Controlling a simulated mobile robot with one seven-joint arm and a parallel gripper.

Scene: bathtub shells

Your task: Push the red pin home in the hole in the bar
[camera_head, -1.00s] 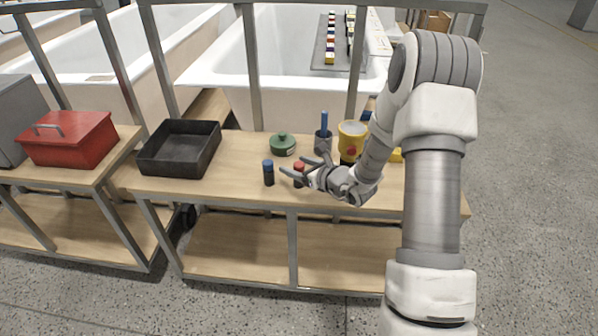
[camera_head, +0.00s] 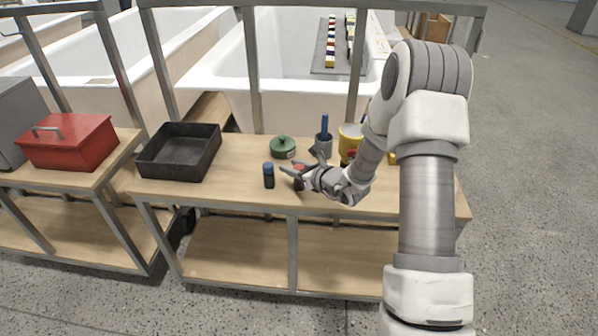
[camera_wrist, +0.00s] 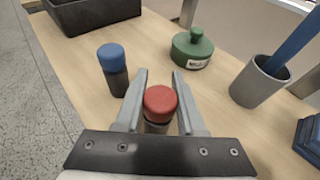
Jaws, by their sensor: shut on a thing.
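A small dark jar with a red cap (camera_head: 299,169) stands on the wooden bench; its red top also shows in the wrist view (camera_wrist: 160,101). My gripper (camera_head: 296,178) is at that jar, with one finger on each side of it just below the cap. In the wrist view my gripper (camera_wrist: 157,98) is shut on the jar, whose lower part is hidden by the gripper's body. No red pin and no bar with a hole can be made out in either view.
A blue-capped dark jar (camera_head: 268,176) stands close on the left. Behind are a green lidded pot (camera_head: 283,148), a grey cup (camera_head: 322,148) holding a blue stick, and a yellow mug (camera_head: 350,138). A black tray (camera_head: 180,163) stands further left; bench between is clear.

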